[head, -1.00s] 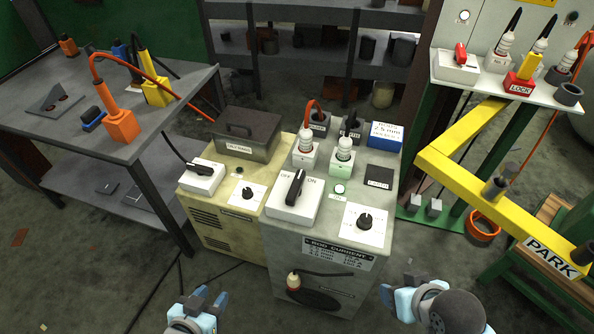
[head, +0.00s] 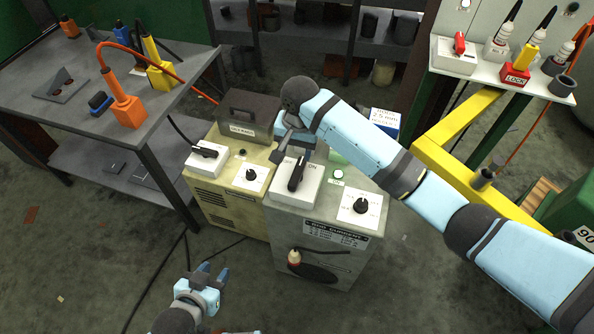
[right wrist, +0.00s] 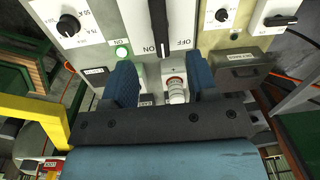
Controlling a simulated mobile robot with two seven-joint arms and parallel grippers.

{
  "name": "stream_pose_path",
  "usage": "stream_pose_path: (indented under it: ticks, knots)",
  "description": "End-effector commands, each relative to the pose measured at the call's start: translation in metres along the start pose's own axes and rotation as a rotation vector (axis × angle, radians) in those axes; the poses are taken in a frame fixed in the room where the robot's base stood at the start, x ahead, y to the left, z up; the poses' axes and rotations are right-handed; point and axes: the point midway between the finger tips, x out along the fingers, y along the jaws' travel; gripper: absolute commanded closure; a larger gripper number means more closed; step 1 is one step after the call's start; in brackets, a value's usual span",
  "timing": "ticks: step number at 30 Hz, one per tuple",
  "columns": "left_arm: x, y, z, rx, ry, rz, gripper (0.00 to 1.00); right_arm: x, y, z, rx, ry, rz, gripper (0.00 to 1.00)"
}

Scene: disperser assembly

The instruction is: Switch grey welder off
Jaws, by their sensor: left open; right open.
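The grey welder (head: 325,235) stands in the middle of the head view. Its white switch box (head: 307,198) has OFF and ON labels and a black switch handle (head: 296,174); the handle also shows in the right wrist view (right wrist: 159,22). The handle's end lies between the labels; its exact setting is unclear. A green lamp (head: 337,174) sits beside it. My right gripper (head: 290,138) is open just behind the switch. In the right wrist view its fingers (right wrist: 163,82) spread around a white connector (right wrist: 175,88), apart from the handle. My left gripper (head: 208,272) is open, low in front.
A yellowish welder (head: 228,208) with its own switch adjoins on the left. A metal table (head: 85,130) stands further left. A yellow bar (head: 440,160) and a lockout panel (head: 500,80) are on the right. My right arm hides the rear connectors. The front floor is open.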

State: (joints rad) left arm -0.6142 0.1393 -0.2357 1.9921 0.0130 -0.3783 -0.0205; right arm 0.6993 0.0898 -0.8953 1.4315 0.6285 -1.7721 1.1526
Motion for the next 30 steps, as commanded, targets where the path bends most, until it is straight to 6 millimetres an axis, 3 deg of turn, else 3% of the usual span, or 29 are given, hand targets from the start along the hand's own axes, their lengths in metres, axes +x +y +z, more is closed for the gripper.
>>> stream_pose_path:
  ticks: [5, 10, 24, 30]
  knots:
    - [0.000, 0.000, 0.000, 0.000, 0.001, 0.000, 0.57, -0.010, -0.004, -0.019, 0.058, 0.013, 0.048, 0.47]
    - [0.000, 0.000, -0.001, 0.000, 0.002, 0.000, 0.57, 0.002, -0.003, -0.021, 0.066, 0.011, 0.054, 0.47]
    - [0.000, -0.001, -0.002, 0.000, 0.004, -0.001, 0.57, 0.096, 0.002, -0.021, 0.064, 0.011, 0.052, 0.47]
    - [0.000, -0.001, -0.001, 0.000, 0.004, -0.001, 0.57, 0.120, 0.003, -0.021, 0.063, 0.012, 0.051, 0.47]
